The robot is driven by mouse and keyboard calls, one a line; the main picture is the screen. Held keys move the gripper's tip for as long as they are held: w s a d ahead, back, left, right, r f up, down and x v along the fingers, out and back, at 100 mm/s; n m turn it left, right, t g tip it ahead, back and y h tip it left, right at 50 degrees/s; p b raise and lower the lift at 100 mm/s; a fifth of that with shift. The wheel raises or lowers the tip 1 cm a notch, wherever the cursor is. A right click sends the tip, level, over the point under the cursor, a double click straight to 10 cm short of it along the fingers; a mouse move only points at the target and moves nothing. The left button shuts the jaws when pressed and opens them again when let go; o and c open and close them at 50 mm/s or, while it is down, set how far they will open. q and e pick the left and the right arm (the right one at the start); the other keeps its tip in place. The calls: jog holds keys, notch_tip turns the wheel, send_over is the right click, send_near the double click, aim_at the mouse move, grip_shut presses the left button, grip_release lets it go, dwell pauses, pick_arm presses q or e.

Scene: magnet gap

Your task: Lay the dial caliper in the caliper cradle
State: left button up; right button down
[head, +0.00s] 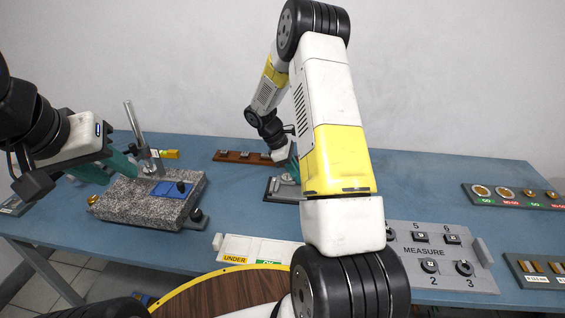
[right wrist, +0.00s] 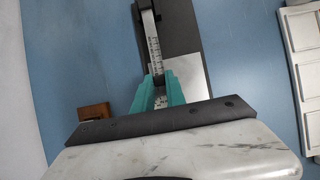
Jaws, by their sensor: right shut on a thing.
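My right gripper (head: 290,170) is at the back middle of the table, largely behind its own arm in the head view. In the right wrist view its teal fingers (right wrist: 160,92) are shut on the dial caliper (right wrist: 154,50), whose silver scaled beam runs up from between them. A dark plate with a light grey patch, seemingly the caliper cradle (right wrist: 185,35), lies beneath and beside the beam. It also shows in the head view (head: 272,195). I cannot tell whether the caliper touches it. My left gripper (head: 106,168) hangs at the left with its teal fingers apart, empty.
A granite block (head: 125,200) with a blue item (head: 172,190) and a metal post (head: 136,130) stands near my left gripper. A brown rack (head: 235,156) is behind the cradle. A grey MEASURE panel (head: 425,268) and a white UNDER/OK tray (head: 232,246) lie in front.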

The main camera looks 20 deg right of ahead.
jog(key=shift+f, duration=0.15)
dwell(0.4)
jog(key=c, duration=1.3)
grip_release()
jog(key=c, duration=0.5)
jog(key=shift+r, duration=2.25)
jog(key=o, duration=0.5)
